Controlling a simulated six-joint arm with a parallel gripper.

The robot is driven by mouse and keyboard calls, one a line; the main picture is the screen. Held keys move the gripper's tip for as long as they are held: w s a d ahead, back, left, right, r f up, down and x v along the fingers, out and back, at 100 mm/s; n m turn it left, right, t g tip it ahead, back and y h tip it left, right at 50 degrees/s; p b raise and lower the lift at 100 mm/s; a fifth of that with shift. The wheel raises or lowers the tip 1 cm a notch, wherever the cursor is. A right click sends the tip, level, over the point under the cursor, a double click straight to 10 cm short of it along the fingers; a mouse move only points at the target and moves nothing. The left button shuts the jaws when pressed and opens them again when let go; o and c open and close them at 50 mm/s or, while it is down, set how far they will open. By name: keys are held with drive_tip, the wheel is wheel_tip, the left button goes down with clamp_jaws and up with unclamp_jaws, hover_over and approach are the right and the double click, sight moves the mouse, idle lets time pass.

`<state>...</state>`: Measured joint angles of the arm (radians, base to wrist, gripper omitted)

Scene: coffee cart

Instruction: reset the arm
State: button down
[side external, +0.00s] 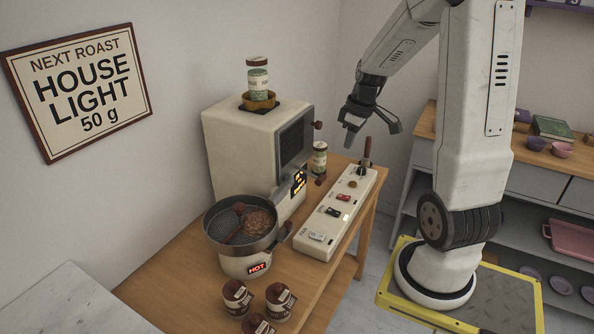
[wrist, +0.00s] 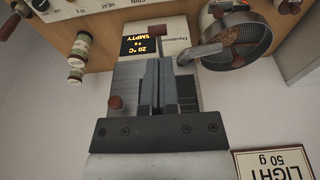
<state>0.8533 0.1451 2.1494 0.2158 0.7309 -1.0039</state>
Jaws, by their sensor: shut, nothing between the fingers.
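My gripper (side external: 351,138) hangs in the air above the control panel, to the right of the cream roaster (side external: 236,150), touching nothing. In the wrist view the two fingers (wrist: 158,65) are together with nothing between them. The roaster also shows in the wrist view (wrist: 168,28), behind the fingers; its display (wrist: 146,47) reads 20 °C and EMPTY. My arm reaches in from the upper right of the side view.
A cooling tray (side external: 213,223) holds brown beans above a HOT display. A switch panel (side external: 318,236) and a labelled jar (side external: 319,160) stand beside the roaster. Another jar (side external: 258,78) tops it. Brown canisters (side external: 238,299) stand in front. A shelf (side external: 408,140) is behind my arm.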

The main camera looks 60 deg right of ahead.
drive_tip(key=w+a+f, duration=0.1)
drive_tip(key=a+f, duration=0.2)
drive_tip(key=a, duration=1)
drive_tip(key=w+a+f, duration=0.1)
drive_tip(key=a+f, duration=0.2)
drive_tip(key=a, duration=1.1)
wheel_tip(320, 180, up, 8)
drive_tip(key=n+g, duration=0.2)
drive_tip(key=n, duration=1.6)
hover_over(321, 177)
drive_tip(key=shift+d+f, duration=0.1)
drive_tip(key=shift+f, duration=0.05)
drive_tip(key=shift+f, duration=0.1)
wheel_tip(321, 177, down, 14)
drive_tip(key=shift+r, duration=0.1)
